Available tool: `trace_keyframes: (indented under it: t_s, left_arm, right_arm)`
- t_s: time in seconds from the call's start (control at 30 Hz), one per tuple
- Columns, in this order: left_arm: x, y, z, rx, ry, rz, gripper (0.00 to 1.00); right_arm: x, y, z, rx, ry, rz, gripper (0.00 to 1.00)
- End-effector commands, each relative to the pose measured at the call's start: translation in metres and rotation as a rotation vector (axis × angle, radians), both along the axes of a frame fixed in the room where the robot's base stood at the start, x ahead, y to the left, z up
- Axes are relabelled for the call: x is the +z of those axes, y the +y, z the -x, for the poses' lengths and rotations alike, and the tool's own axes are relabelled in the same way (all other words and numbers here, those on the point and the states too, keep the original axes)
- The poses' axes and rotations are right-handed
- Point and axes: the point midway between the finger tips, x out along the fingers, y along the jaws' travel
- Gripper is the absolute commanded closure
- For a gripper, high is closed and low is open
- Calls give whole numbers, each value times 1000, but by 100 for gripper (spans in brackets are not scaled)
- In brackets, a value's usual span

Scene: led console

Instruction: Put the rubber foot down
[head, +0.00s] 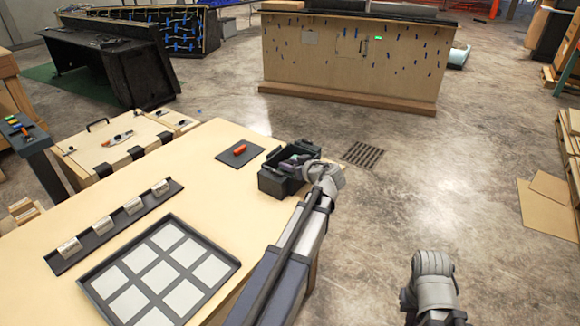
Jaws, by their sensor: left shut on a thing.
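My left gripper (297,162) reaches over the right edge of the table, at a dark open-topped bin (272,184). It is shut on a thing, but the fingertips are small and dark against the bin. The rubber foot cannot be made out apart from the gripper and the bin. Whether the gripper touches the bin cannot be told. My right arm shows at the lower right, over the floor; its gripper is not in view.
On the table (215,200), a dark mat (228,157) bears a red-orange piece (240,149). A long dark rack (90,242) holds several pale blocks. A black tray (228,262) has several light square panels. The tabletop between them is bare.

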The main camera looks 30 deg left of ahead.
Motion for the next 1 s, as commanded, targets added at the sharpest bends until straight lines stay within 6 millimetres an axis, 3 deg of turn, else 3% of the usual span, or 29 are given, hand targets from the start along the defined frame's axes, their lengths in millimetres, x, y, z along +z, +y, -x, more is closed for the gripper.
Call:
trace_keyframes:
  t_s: [0.1, 0.13, 0.23, 0.57, 1.0]
  left_arm:
    - [-4, 0, 0, 0, 0, 0, 100]
    - [-3, 0, 0, 0, 0, 0, 58]
    - [-3, 0, 0, 0, 0, 0, 47]
    - [2, 0, 0, 0, 0, 0, 47]
    - [35, -69, 36, -4, 0, 0, 47]
  right_arm:
    - [-4, 0, 0, 0, 0, 0, 100]
    - [-3, 0, 0, 0, 0, 0, 100]
    - [-3, 0, 0, 0, 0, 0, 100]
    - [2, 0, 0, 0, 0, 0, 100]
    - [35, 0, 0, -1, 0, 0, 100]
